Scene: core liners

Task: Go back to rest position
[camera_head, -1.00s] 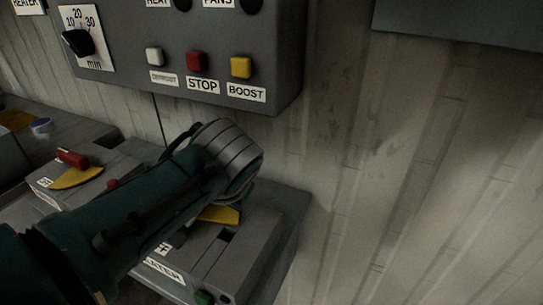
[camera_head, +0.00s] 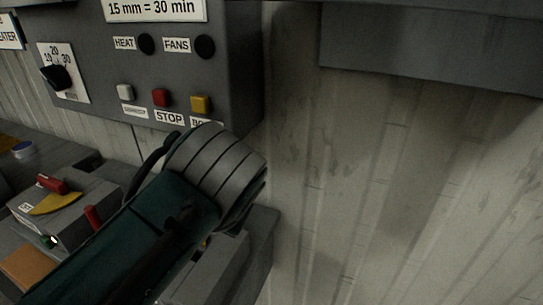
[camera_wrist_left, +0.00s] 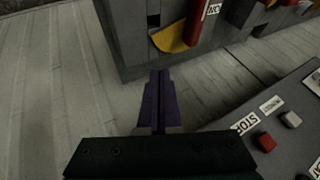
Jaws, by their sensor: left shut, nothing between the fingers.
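My left arm crosses the head view from the lower left, its grey banded joint in front of the control panel's lower edge. The left gripper is hidden there. In the left wrist view the left gripper (camera_wrist_left: 158,100) has its dark fingers together, shut and empty. Its tips are apart from a grey box with a yellow and red lever (camera_wrist_left: 185,35). My right gripper is in neither view.
The grey control panel (camera_head: 230,85) hangs on the wall with a dial (camera_head: 55,77), a red STOP button (camera_head: 161,97) and a yellow button (camera_head: 200,104). A box with a red and yellow lever (camera_head: 55,200) stands at left.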

